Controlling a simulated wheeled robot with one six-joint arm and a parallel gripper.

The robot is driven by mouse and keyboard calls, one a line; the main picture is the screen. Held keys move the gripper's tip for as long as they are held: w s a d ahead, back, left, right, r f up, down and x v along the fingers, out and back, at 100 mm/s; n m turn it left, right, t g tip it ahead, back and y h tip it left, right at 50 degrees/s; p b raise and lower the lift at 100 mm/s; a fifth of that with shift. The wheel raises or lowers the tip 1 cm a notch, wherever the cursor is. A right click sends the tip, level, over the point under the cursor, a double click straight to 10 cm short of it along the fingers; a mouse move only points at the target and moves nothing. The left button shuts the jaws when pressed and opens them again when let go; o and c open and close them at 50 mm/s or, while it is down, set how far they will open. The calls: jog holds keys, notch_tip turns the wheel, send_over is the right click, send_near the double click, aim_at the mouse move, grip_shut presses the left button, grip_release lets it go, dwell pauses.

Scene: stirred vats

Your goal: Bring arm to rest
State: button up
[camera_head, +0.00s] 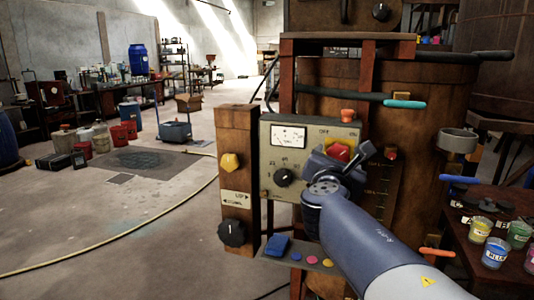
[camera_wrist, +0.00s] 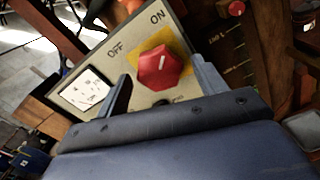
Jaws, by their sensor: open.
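My gripper (camera_head: 350,160) is in front of the control panel (camera_head: 268,160) on the rusty vat. Its fingers are apart. In the wrist view my gripper (camera_wrist: 160,90) has one finger on each side of the red knob (camera_wrist: 162,68), with nothing visibly clamped. The knob's white mark points up toward the ON side of the OFF/ON lettering. The red knob also shows in the head view (camera_head: 338,151), partly hidden by my gripper. I cannot tell whether a finger touches the knob.
A post with a yellow knob (camera_head: 230,162) and a black knob (camera_head: 232,233) stands left of the panel. A teal-tipped lever (camera_head: 404,104) and an orange-tipped lever (camera_head: 436,252) stick out nearby. Paint cups (camera_head: 495,253) stand on the right table.

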jog(key=n+p, duration=0.3)
jog(key=shift+s+r+n, duration=0.1)
jog(key=shift+n, duration=0.3)
jog(key=shift+s+a, duration=0.15)
jog(key=shift+s, duration=0.3)
jog(key=shift+s, duration=0.1)
